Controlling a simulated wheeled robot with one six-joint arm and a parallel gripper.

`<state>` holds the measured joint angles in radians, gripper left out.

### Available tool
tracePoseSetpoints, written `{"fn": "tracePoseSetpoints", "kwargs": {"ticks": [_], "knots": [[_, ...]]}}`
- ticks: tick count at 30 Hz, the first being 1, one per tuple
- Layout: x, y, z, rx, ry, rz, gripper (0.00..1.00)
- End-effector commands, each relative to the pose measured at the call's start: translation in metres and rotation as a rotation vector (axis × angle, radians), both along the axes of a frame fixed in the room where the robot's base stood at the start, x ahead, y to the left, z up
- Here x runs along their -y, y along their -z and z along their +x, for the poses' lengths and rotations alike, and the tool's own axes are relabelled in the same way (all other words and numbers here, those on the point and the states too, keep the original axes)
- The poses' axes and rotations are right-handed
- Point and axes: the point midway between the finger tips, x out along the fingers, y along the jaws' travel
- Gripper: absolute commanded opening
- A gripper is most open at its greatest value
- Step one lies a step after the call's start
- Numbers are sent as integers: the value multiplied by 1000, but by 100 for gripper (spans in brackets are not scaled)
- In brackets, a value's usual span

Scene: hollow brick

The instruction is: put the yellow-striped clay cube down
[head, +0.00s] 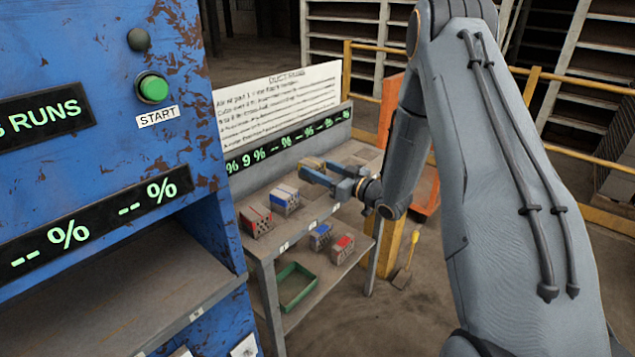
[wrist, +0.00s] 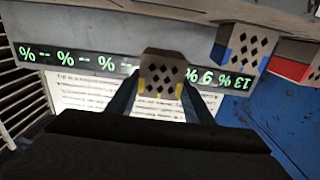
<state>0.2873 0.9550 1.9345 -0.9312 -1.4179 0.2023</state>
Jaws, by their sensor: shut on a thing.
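The yellow-striped clay cube (wrist: 163,73) is between the two fingers of my gripper (wrist: 163,92) in the wrist view. Its face with several dark diamond holes shows, with yellow marks at two corners. In the head view the cube (head: 311,163) is partly hidden behind the blue-grey fingers of my gripper (head: 318,180), over the upper shelf of the bench (head: 312,212). I cannot tell whether the cube touches the shelf.
A blue-striped cube (head: 286,199) and a red-striped cube (head: 256,221) stand on the same shelf, left of my gripper. The lower shelf holds another blue-striped cube (head: 320,237), another red-striped cube (head: 343,249) and a green tray (head: 283,306). A percent display (head: 290,142) runs behind.

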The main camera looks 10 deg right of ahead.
Motion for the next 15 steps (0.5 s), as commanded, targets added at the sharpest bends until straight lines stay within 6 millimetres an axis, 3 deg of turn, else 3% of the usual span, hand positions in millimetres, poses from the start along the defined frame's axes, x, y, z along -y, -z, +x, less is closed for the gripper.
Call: {"fn": "tracePoseSetpoints", "kwargs": {"ticks": [15], "knots": [[0,47,0,1,0,1,24]]}}
